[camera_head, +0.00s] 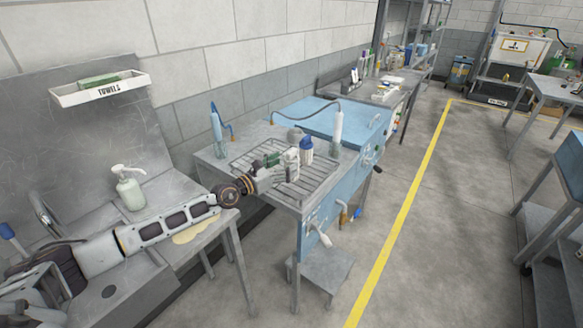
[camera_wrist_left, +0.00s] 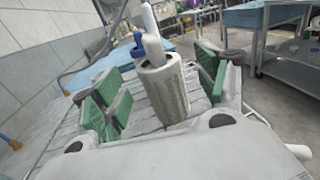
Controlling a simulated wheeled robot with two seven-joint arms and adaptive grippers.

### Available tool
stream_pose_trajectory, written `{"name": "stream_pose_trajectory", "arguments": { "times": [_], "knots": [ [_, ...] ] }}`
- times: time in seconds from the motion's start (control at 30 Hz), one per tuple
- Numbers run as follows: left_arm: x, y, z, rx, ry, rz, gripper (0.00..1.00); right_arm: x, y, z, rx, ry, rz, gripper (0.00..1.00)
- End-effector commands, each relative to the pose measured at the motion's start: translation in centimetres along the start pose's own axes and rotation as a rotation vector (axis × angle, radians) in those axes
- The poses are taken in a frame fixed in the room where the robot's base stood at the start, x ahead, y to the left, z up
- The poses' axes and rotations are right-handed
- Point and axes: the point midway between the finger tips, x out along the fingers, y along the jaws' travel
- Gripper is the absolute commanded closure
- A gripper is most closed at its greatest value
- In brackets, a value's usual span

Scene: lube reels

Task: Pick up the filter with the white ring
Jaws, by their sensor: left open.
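A pale grey, ribbed cylindrical filter (camera_wrist_left: 167,92) stands upright between the fingers of my left gripper (camera_wrist_left: 158,88) in the left wrist view. The green-padded fingers are open on both sides of it, with visible gaps. In the head view my left gripper (camera_head: 281,163) is over the slatted grate, with a pale filter (camera_head: 292,158) at its fingers, partly hidden. A second filter with a blue top (camera_head: 306,147) stands just behind it; its blue part (camera_wrist_left: 151,45) shows behind the near filter in the wrist view. I cannot clearly make out a white ring. My right gripper is not in view.
The slatted grate (camera_head: 317,184) is set in a grey wash table. A blue lid (camera_head: 335,116) lies behind. A soap bottle (camera_head: 130,188) stands on the sink counter at left.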

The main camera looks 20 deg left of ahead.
Motion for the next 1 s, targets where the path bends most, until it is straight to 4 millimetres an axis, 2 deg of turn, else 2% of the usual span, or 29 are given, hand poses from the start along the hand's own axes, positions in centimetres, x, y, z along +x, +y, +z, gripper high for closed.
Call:
{"name": "stream_pose_trajectory", "arguments": {
  "times": [0.23,0.5,0.73,1.0],
  "knots": [
    [2.1,0.1,0.3,0.001,-0.001,0.000,0.27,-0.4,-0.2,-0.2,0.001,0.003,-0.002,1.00],
    [3.9,0.1,0.3,-0.001,-0.001,-0.001,0.27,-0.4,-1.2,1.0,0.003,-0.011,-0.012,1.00],
    [4.0,0.1,0.2,0.000,0.000,-0.001,0.27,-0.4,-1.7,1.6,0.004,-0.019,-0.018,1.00],
    [4.0,0.1,0.2,0.000,-0.001,-0.001,0.27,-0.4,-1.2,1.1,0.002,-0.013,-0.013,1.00]
  ]
}}
